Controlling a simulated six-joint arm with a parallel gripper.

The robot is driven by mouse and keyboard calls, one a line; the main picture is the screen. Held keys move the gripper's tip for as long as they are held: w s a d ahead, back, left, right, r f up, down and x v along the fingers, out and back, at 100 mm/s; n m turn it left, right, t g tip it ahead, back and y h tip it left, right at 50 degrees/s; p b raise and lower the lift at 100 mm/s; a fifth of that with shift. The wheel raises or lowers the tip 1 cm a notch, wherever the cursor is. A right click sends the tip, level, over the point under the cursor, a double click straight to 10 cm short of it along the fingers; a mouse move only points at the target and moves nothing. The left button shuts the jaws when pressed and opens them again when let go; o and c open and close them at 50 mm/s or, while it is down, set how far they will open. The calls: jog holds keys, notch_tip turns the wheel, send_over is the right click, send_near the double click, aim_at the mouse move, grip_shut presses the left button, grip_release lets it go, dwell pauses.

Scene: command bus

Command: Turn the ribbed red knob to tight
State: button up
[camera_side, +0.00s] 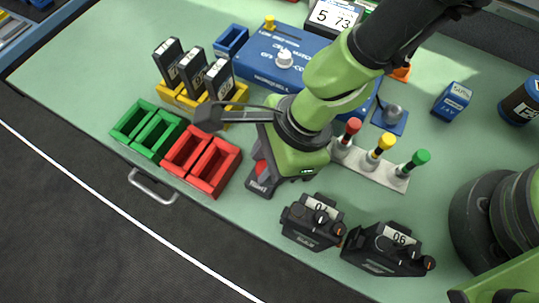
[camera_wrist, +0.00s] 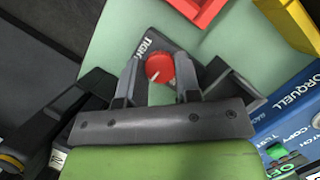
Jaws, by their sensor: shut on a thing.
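The red knob (camera_wrist: 159,68) sits on a dark block (camera_wrist: 150,48) lettered "TIGHT", between the fingers of my gripper (camera_wrist: 157,80) in the wrist view. My gripper is shut on the knob from both sides. A pale pointer mark shows on the knob's lower left, away from the lettering above it. In the side view a small part of the knob (camera_side: 261,168) shows beside my gripper, above the dark block (camera_side: 260,188). My gripper and arm hide the rest there. The ribs are too small to make out.
Red bins (camera_side: 218,172) and green bins (camera_side: 160,128) stand left of the knob. Two black devices (camera_side: 310,222) (camera_side: 385,250) stand at the front right. A grey strip (camera_side: 385,175) with red, yellow and green knobs lies right of my gripper. A blue box (camera_side: 265,60) stands behind.

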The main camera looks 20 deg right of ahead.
jog(key=shift+a+m+t, duration=0.1)
jog(key=shift+m+t, duration=0.6)
jog(key=shift+m, duration=1)
jog(key=o, duration=0.9)
jog(key=shift+v, duration=3.8)
jog(key=shift+o, duration=0.2)
